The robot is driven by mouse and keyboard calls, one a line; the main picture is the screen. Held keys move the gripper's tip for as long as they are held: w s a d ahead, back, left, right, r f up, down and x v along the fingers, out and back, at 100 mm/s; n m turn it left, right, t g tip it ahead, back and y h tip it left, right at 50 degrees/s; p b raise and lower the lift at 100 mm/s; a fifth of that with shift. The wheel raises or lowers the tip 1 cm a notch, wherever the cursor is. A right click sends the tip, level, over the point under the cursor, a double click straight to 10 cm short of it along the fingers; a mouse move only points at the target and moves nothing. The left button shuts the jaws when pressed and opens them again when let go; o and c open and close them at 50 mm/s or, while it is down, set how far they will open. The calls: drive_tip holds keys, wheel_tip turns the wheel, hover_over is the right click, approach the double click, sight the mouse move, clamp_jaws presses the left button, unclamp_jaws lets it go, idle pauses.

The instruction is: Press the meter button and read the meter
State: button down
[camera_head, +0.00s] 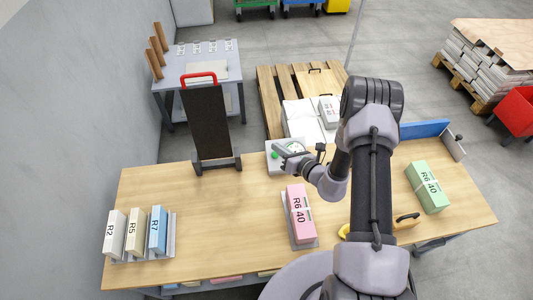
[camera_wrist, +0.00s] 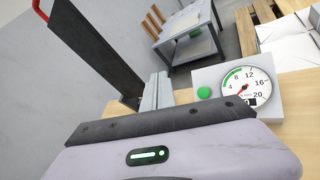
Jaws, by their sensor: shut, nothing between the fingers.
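The meter (camera_head: 272,168) is a pale box at the back of the wooden table, with a green button and a round dial. My gripper (camera_head: 279,148) is shut and empty, over the meter and partly hiding it; I cannot tell whether it touches. In the wrist view the meter (camera_wrist: 275,113) is at the right, its green button (camera_wrist: 204,92) left of the dial (camera_wrist: 246,87). The dial has a green arc and a red needle pointing to the lower left. The small display under it is partly cut off by my gripper body. The closed fingers (camera_wrist: 157,88) show left of the button.
A black board with a red handle (camera_head: 205,115) stands left of the meter. A pink R6 40 bundle (camera_head: 298,212) lies in front of it, a green bundle (camera_head: 428,187) at the right. R2, R5 and R7 bundles (camera_head: 134,233) stand front left. The left-middle table is clear.

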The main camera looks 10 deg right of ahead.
drive_tip(key=shift+s+d+f+m+h, duration=0.15)
drive_tip(key=shift+d+f+m+h, duration=0.15)
drive_tip(key=shift+f, duration=0.3)
drive_tip(key=shift+s+d+f+m+h, duration=0.1)
drive_tip(key=shift+d+f+m, duration=0.1)
drive_tip(key=shift+f+m, duration=0.3)
drive_tip(key=shift+f, duration=0.1)
drive_tip(key=b, duration=0.6)
hover_over(277, 165)
drive_tip(key=s, duration=0.1)
wheel_tip(277, 165, down, 7)
drive_tip(key=shift+s+r, duration=0.1)
drive_tip(key=shift+s, duration=0.05)
drive_tip(key=shift+w+f+b, duration=0.4)
drive_tip(key=shift+b, duration=0.1)
drive_tip(key=shift+f, duration=0.1)
drive_tip(key=shift+w+f+b, duration=0.2)
drive_tip(key=shift+f+b, duration=0.1)
drive_tip(key=shift+b, duration=0.15)
